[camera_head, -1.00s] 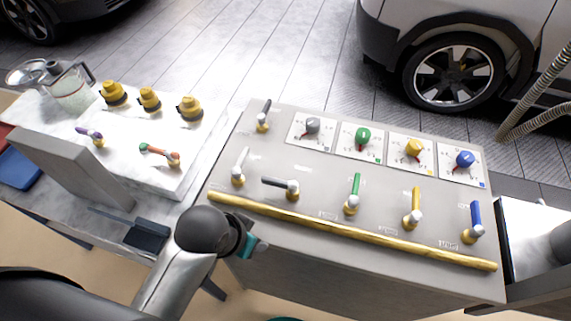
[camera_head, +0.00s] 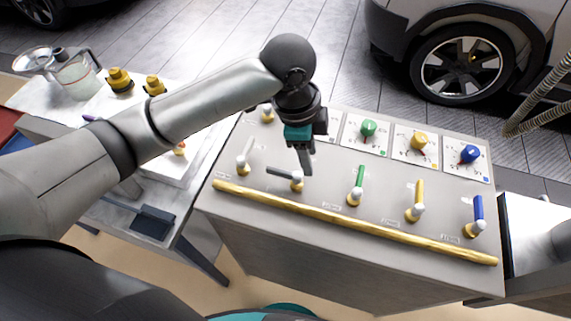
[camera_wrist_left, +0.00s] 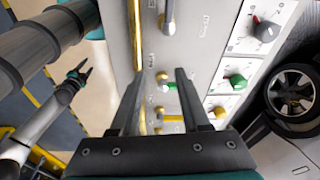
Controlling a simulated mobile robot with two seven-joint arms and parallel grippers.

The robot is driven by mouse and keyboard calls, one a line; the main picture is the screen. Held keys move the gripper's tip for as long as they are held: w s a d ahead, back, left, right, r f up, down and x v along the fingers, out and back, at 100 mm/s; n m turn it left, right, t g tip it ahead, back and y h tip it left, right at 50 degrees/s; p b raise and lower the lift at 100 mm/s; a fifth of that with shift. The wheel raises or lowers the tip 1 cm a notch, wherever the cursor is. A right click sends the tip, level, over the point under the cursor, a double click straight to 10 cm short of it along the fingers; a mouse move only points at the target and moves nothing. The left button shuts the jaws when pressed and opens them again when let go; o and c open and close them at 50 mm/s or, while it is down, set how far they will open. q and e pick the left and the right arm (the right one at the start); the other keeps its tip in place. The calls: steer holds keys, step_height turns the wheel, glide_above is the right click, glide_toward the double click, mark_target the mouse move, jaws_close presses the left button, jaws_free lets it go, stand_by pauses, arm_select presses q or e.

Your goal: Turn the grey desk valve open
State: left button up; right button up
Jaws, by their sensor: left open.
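The grey desk valve has a dark grey lever (camera_head: 281,171) on a brass base and white hub, on the desk's front row. Its lever lies roughly sideways, pointing left. My left gripper (camera_head: 304,160) hangs pointing down over the desk, its tips close to the valve's hub; I cannot tell whether they touch. In the left wrist view its two fingers (camera_wrist_left: 159,88) are apart with nothing held between them, and the grey valve (camera_wrist_left: 167,22) shows beyond the tips, toward the top. A small dark gripper, seemingly my right one (camera_wrist_left: 79,75), shows at the left of the wrist view.
A pale lever (camera_head: 245,157) stands left of the grey valve. Green (camera_head: 359,184), yellow (camera_head: 417,200) and blue (camera_head: 477,215) levers stand to the right. A brass rail (camera_head: 350,224) runs along the front edge. My left arm hides the grey dial in the head view.

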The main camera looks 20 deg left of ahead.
arm_select(q)
steer(key=m+y, duration=0.1)
steer(key=y, duration=0.1)
glide_toward(285, 172)
steer(key=shift+g, duration=0.4)
steer(key=f, duration=0.5)
steer(key=f+b, duration=0.1)
steer(key=f, duration=0.2)
steer(key=shift+w+f, duration=0.3)
steer(key=shift+w, duration=0.05)
steer(key=shift+c, duration=0.3)
jaws_close()
stand_by(0.6)
